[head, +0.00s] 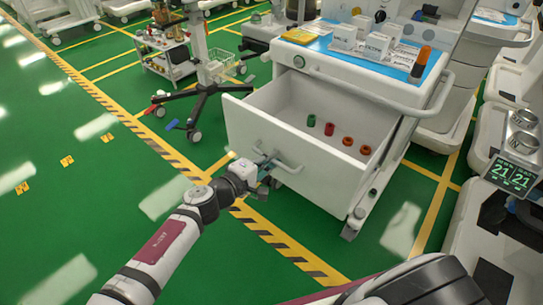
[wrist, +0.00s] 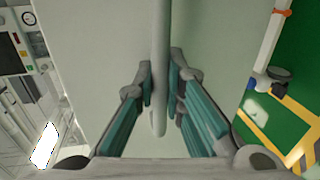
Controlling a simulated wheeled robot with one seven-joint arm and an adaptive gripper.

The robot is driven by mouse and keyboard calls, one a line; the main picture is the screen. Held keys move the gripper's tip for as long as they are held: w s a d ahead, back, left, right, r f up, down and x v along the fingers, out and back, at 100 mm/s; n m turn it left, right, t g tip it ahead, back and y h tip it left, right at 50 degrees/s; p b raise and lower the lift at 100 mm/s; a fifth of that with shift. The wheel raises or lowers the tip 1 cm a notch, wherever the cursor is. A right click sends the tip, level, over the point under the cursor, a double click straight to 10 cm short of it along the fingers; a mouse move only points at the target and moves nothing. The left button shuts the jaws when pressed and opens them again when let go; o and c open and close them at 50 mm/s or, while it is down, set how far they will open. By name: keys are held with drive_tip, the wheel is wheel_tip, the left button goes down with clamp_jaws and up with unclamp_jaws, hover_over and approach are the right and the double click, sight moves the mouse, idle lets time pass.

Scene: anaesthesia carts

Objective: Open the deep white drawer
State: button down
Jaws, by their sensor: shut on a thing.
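The deep white drawer (head: 290,147) of the anaesthesia cart is pulled out, and its inside shows in the head view. A green item (head: 329,129) and several red and orange items lie on its floor. Its bar handle (head: 287,166) runs across the front and also shows in the wrist view (wrist: 160,60). My gripper (head: 268,165) is at the left end of the handle. In the wrist view its two fingers (wrist: 161,88) are on both sides of the bar, shut on it. The drawer front fills the background there.
The cart's blue top (head: 370,62) carries boxes and an orange-capped item. A wheeled stand (head: 195,125) and a small trolley (head: 165,55) are behind to the left. Green floor is clear on the left. A monitor (head: 510,175) stands at the right.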

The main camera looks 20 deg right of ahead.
drive_tip(key=shift+s, duration=0.1)
drive_tip(key=c, duration=1.7)
unclamp_jaws()
drive_tip(key=shift+o, duration=0.2)
